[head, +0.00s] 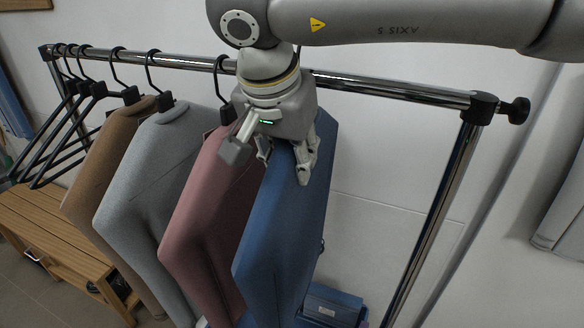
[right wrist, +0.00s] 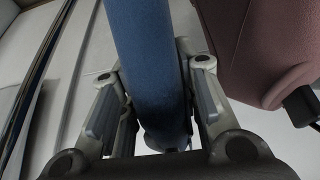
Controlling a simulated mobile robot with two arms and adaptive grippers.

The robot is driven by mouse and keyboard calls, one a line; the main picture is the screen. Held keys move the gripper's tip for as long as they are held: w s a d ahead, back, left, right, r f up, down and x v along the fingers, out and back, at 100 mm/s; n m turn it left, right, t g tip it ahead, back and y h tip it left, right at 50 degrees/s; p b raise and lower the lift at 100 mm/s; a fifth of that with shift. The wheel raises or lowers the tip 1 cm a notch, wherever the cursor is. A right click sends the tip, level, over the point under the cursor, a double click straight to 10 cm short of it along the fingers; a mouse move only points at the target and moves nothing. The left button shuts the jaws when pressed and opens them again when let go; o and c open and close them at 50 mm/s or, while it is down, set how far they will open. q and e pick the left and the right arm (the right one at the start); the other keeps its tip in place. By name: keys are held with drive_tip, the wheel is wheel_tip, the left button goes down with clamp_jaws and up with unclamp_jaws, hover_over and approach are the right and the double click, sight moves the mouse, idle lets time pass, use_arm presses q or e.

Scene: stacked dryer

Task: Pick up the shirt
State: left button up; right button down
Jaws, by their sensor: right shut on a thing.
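Several shirts hang on black hangers from a chrome rail. The blue shirt (head: 287,230) hangs at the right end of the row. My right gripper (head: 283,155) comes down from above and is shut on the upper part of the blue shirt. In the right wrist view the blue shirt (right wrist: 150,60) runs between both fingers (right wrist: 155,105). The blue shirt's hanger is hidden behind my gripper in the head view. My left gripper is not in view.
A pink shirt (head: 205,220) hangs close left of the blue one, then a grey shirt (head: 145,190) and a brown shirt (head: 105,165). Empty hangers (head: 65,130) hang at far left. The rail (head: 400,92) is bare to the right. A wooden bench (head: 40,225) stands below left.

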drive_tip(key=b, duration=0.5)
approach(240, 259)
drive_tip(key=x, duration=0.5)
drive_tip(key=shift+f, duration=0.15)
drive_tip(key=shift+s+a, duration=0.15)
drive_tip(key=shift+s, duration=0.3)
